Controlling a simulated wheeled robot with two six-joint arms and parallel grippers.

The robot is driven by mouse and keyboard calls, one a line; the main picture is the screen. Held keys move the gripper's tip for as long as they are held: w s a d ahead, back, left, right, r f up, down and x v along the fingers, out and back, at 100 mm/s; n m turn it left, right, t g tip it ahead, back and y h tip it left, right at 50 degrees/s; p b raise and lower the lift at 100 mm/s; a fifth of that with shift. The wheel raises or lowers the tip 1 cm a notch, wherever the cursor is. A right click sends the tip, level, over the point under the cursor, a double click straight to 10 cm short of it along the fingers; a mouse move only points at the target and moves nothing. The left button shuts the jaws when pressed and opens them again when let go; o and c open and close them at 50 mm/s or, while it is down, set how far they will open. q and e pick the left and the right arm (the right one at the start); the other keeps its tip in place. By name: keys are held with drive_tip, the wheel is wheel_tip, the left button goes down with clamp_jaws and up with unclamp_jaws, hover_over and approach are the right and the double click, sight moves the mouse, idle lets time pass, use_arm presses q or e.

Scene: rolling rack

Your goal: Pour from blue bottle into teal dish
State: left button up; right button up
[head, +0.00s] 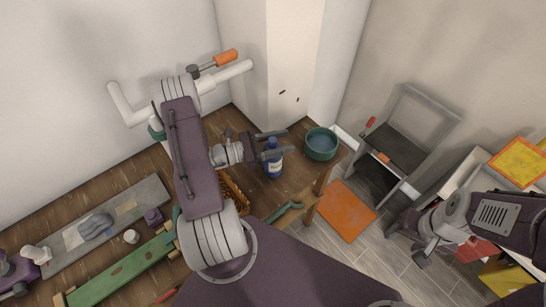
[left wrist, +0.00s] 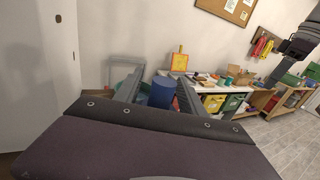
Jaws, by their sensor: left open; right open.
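The blue bottle (head: 272,165) stands upright on the wooden bench top, with a pale label low on its side. My left gripper (head: 273,144) is open at the bottle's upper part, with a finger on either side. In the left wrist view the bottle's blue top (left wrist: 162,92) shows between the two open fingers (left wrist: 158,92); I cannot tell whether they touch it. The teal dish (head: 320,144) sits to the right of the bottle, near the bench's right end, and its inside looks dark blue-teal. My right gripper (head: 404,241) is open and empty, away from the bench over the floor.
A wicker basket (head: 234,190) sits beside the bottle, partly behind my left arm. A grey board (head: 110,225) and a green bar (head: 122,272) lie on the bench's left. A wall post rises behind.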

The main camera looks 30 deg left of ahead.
use_arm(q)
drive_tip(key=shift+s, duration=0.1)
clamp_jaws()
drive_tip(key=shift+s+f, duration=0.1)
idle(1.1)
